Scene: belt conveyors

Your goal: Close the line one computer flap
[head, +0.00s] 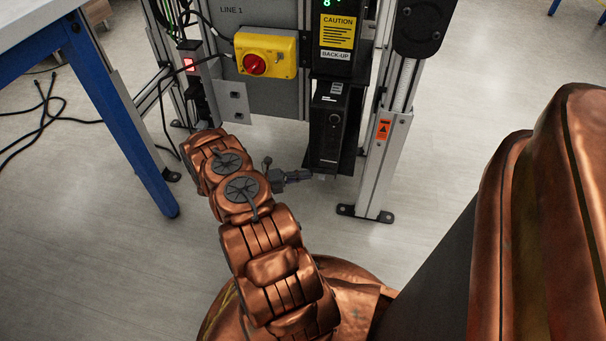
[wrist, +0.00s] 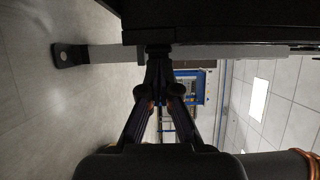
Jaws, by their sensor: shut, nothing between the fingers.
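The line one computer is a narrow black box (head: 330,120) standing upright in a black holder, right of the grey panel marked LINE 1 (head: 262,90). I cannot clearly tell its flap from its dark front, or whether the flap is open. My gripper (head: 308,175) is shut and empty, pointing right beside the lower front of the computer. In the wrist view my gripper's fingertips (wrist: 158,52) are together, close to a dark edge (wrist: 220,30) across the top. I cannot tell whether they touch it.
A yellow box with a red knob (head: 254,64) is on the panel. A black BACK-UP unit with a yellow caution label (head: 337,32) is above the computer. An aluminium post (head: 386,150) stands right of it. A blue-legged table (head: 120,130) is at left. Open floor lies right of the post.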

